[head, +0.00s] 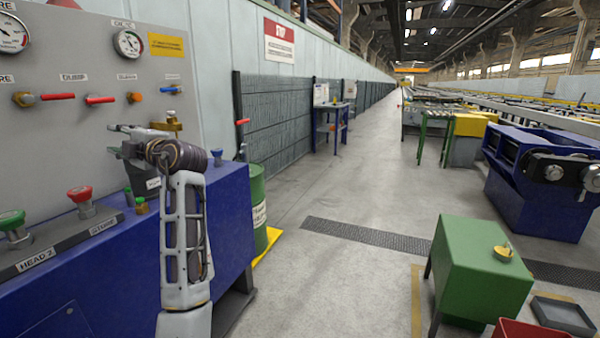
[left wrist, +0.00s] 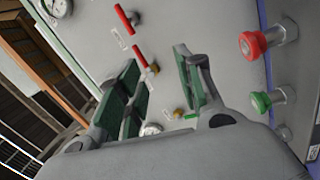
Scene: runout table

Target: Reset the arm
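My left arm rises from the bottom of the head view in front of a grey control panel (head: 90,130). My left gripper (head: 116,140) points left toward the panel, below the row of red-handled valves (head: 100,100). In the left wrist view its two green-padded fingers (left wrist: 157,60) stand apart with nothing between them. The panel and two red handles show beyond them. Whether a finger touches the panel cannot be told. My right arm and gripper are not in view.
A red button (head: 80,194) and green button (head: 11,222) stand on the blue console (head: 130,270). A green drum (head: 258,210) stands beside it. A green box table (head: 480,265) stands at the right. The grey aisle floor (head: 345,190) between is clear.

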